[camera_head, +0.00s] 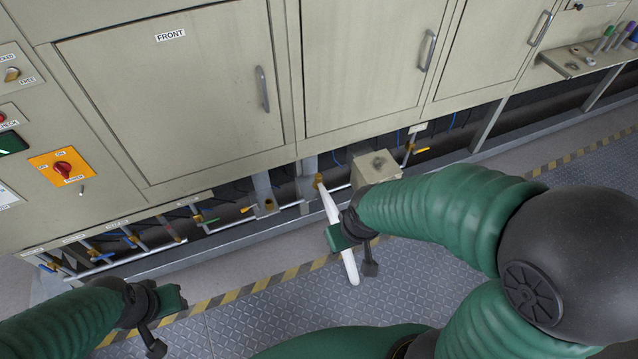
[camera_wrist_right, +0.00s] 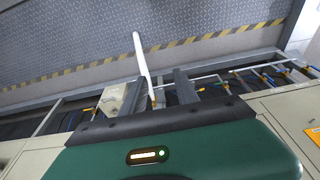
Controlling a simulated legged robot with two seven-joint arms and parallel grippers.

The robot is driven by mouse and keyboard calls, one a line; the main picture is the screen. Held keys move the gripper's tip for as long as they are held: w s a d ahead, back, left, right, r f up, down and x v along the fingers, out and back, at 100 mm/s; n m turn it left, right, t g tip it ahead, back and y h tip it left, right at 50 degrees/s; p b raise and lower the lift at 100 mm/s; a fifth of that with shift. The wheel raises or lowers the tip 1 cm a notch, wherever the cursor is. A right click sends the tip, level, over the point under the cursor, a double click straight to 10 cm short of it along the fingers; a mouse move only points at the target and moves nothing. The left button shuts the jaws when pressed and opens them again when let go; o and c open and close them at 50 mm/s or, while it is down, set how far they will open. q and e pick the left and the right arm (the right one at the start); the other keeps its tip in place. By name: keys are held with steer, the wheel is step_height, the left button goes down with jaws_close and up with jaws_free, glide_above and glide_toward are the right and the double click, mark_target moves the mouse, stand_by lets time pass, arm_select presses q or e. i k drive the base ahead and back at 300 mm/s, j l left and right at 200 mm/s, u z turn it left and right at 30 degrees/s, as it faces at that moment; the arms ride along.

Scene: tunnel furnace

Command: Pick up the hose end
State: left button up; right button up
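A white hose (camera_head: 330,205) hangs from a brass fitting under the furnace front in the head view. Its free lower end (camera_head: 354,279) shows over the metal floor. My right gripper (camera_head: 370,267) is close to the hose, and its green housing covers part of the hose's middle. In the right wrist view, the hose (camera_wrist_right: 141,59) extends past my two dark fingers, which are apart (camera_wrist_right: 160,75). I cannot tell whether they touch it. My left gripper (camera_head: 154,346) is at the lower left, away from the hose; its fingers are not clear.
The furnace cabinet (camera_head: 175,95) fills the back. Below it run pipes and several coloured valve handles. A beige box (camera_head: 376,166) sits beside the hose fitting. A yellow-black stripe (camera_head: 262,284) crosses the patterned floor. The floor in front of the stripe is clear.

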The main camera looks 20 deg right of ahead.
mark_target(318, 182)
steer(key=i+l+u, duration=0.45)
steer(key=i+l, duration=0.65)
steer(key=l, duration=0.1)
